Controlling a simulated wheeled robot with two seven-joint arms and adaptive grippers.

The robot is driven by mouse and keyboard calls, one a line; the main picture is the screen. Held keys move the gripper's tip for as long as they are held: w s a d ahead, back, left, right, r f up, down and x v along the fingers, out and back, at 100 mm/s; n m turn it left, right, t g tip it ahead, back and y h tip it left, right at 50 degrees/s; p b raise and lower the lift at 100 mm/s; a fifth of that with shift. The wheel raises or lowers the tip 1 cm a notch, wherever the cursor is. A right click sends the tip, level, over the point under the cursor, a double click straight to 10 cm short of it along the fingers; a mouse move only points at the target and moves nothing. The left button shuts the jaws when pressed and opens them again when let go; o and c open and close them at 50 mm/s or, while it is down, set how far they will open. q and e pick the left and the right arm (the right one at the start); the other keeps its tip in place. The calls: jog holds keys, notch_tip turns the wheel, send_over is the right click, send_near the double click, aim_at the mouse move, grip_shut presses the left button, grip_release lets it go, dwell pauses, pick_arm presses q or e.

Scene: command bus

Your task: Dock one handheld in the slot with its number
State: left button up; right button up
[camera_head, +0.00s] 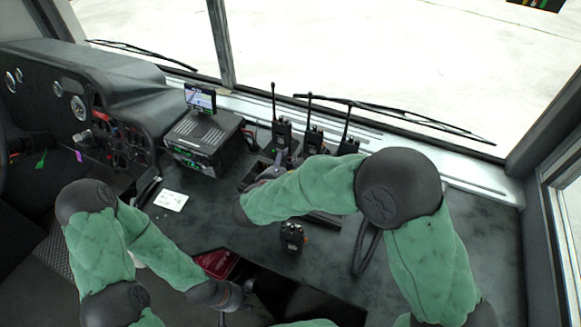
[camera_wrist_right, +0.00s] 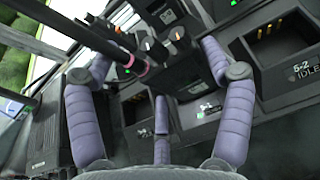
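Several dark handhelds with antennas stand at the back of the console, including ones on the left (camera_head: 282,132), in the middle (camera_head: 314,138) and on the right (camera_head: 348,145). Another handheld (camera_head: 292,238) is nearer the front. My right gripper (camera_wrist_right: 158,62) has its purple fingers spread over the dock. A handheld with orange-marked knobs (camera_wrist_right: 188,68) is between or just beyond them; the left finger looks apart from it. An empty slot with gold contacts (camera_wrist_right: 272,38) is labelled 5-2 IDLE. My right arm hides much of the dock in the head view. My left gripper (camera_head: 236,297) is low, its fingers unclear.
A radio unit (camera_head: 203,138) with a small screen (camera_head: 200,97) stands left of the dock. A white card (camera_head: 171,200) and a red item (camera_head: 216,263) lie nearer. The console's right side is clear.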

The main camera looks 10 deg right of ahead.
jog(key=shift+o, duration=0.7)
jog(key=v, duration=0.7)
jog(key=shift+s, duration=0.25)
jog(key=shift+a+r, duration=0.1)
